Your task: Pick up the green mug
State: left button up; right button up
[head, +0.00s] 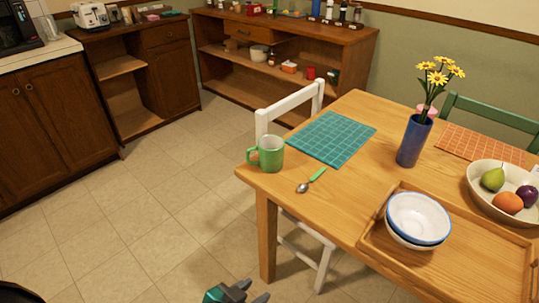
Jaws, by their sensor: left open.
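The green mug (270,154) stands upright on the near left corner of the wooden table (350,205). Its handle points left, toward the table edge. My left gripper (254,293) shows at the bottom of the head view, dark with a teal part. It is open and empty, below and in front of the table corner, well apart from the mug. My right gripper is not in view.
A spoon (311,181) with a green handle and a teal placemat (331,139) lie right of the mug. A wooden tray (372,242) holds stacked bowls (418,217). A blue vase (413,141) stands behind. A white chair (290,103) is behind the mug. Left floor is clear.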

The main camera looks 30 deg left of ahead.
aim_at(271, 147)
jog(key=i+j+z, duration=0.15)
jog(key=j, duration=0.8)
jog(key=i+j+z, duration=0.2)
jog(key=j, duration=0.7)
jog(key=j+z, duration=0.15)
jog(key=j, duration=0.8)
